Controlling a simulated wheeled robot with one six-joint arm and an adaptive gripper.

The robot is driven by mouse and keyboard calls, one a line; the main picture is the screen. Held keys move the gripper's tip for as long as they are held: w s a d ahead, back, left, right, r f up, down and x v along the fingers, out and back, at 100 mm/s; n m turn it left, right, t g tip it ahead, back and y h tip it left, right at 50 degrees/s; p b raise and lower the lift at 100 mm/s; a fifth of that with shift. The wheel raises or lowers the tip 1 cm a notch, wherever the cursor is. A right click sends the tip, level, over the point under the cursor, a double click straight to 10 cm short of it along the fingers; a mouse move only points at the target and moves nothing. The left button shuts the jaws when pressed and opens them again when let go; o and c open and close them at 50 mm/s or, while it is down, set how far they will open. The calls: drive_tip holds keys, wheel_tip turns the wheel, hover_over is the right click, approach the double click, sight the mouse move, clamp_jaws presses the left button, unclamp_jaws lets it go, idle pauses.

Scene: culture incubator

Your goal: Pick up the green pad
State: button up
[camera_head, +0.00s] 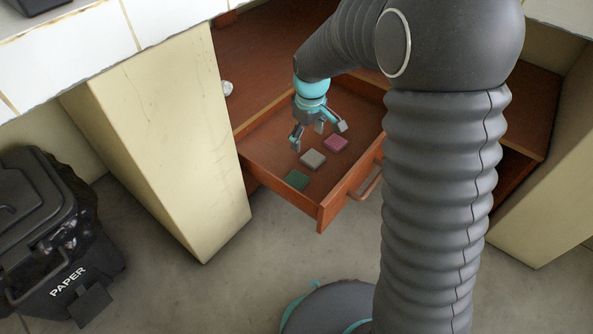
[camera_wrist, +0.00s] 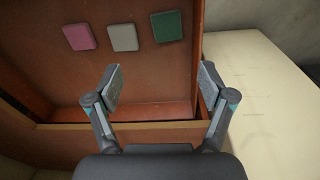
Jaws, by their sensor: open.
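A green pad (camera_head: 296,180) lies flat in the open wooden drawer (camera_head: 262,163), at the left end of a row of pads. A grey-white pad (camera_head: 313,159) and a pink pad (camera_head: 336,143) lie in the same row. My gripper (camera_head: 318,137) is above the drawer, open and empty. Its two fingers are spread wide in the wrist view (camera_wrist: 158,88), with nothing between them.
The drawer's front panel and handle (camera_head: 367,184) stick out into the room. A pale cabinet side panel (camera_head: 163,150) stands left of the drawer. A black paper bin (camera_head: 62,240) is on the floor at the left.

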drive_tip(key=n+g, duration=0.1)
drive_tip(key=n, duration=0.1)
hover_over(296, 179)
wheel_tip(296, 179, down, 6)
drive_tip(key=f, duration=0.9)
drive_tip(key=shift+w+a, duration=0.25)
drive_tip(key=shift+s+d+f+b, duration=0.15)
drive_tip(key=shift+f+b, duration=0.2)
drive_tip(key=shift+f, duration=1)
drive_tip(key=shift+s+d+f+b, duration=0.1)
drive_tip(key=shift+f+b, duration=0.25)
drive_tip(key=shift+f, duration=1)
drive_tip(key=c, duration=0.6)
